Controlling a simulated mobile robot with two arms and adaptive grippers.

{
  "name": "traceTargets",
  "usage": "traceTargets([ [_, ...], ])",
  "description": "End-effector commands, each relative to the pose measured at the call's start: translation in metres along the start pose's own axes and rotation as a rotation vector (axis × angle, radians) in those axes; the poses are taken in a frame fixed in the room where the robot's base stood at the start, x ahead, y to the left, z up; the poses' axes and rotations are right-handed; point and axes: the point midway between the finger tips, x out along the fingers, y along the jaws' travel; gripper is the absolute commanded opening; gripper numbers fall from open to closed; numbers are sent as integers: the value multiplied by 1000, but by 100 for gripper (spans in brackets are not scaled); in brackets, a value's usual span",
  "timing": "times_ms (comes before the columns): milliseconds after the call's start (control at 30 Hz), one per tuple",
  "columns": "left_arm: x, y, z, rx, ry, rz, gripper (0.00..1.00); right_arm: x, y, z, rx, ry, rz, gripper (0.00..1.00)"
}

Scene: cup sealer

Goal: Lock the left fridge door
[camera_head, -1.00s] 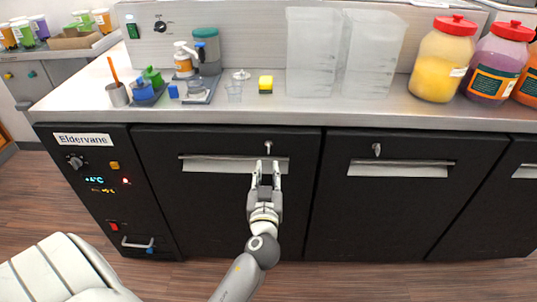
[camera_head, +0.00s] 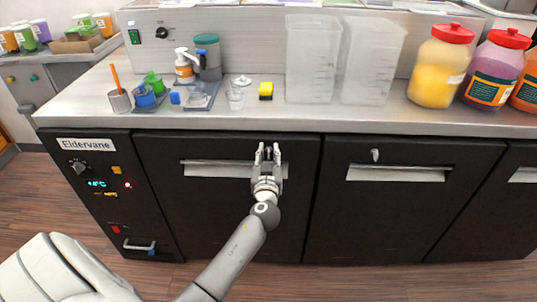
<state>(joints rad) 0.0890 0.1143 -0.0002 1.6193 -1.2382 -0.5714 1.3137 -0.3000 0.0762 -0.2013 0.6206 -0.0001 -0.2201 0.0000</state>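The left fridge door (camera_head: 215,215) is black and closed, with a horizontal metal handle (camera_head: 215,169) near its top. My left gripper (camera_head: 268,149) is in front of the top of this door, upright, with its fingertips up at the height of the door's lock. Its two fingers stand apart, so it looks open. The small lock key of this door is largely hidden between and behind the fingertips; I cannot tell its angle or whether the fingers touch it. My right gripper is not in view.
A second black door (camera_head: 395,215) to the right has its own key (camera_head: 375,155) and handle (camera_head: 397,174). A control panel (camera_head: 100,185) is at the left.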

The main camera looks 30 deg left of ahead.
Motion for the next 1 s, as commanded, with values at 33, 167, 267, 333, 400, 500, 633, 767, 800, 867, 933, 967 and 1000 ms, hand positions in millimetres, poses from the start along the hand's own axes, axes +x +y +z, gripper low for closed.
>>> traceTargets([
  [33, 0, 0, 0, 0, 0, 0, 27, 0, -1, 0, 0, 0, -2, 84],
  [167, 0, 0, 0, 0, 0, 0, 10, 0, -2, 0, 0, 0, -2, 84],
  [267, 0, 0, 0, 0, 0, 0, 0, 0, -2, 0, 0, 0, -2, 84],
  [333, 0, 0, 0, 0, 0, 0, 0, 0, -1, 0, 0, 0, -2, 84],
  [400, 0, 0, 0, 0, 1, 0, 0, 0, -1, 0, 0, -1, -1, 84],
  [500, 0, 0, 0, 3, 1, 0, 0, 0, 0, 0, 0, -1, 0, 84],
  [633, 0, 0, 0, 20, 2, 0, 0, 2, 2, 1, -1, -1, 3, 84],
  [767, 0, 0, 0, 66, 3, 0, 0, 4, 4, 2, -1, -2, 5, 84],
  [800, 0, 1, 0, 87, 3, 0, 0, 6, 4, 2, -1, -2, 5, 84],
  [867, 0, 1, 0, 124, 3, 0, 0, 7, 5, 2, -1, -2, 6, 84],
  [933, 0, 1, 0, 174, 3, 0, 0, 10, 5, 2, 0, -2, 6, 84],
  [967, 0, 2, 0, 198, 4, 0, 0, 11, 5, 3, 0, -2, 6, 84],
  [1000, 0, 2, 0, 233, 4, 0, 0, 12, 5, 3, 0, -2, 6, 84],
])
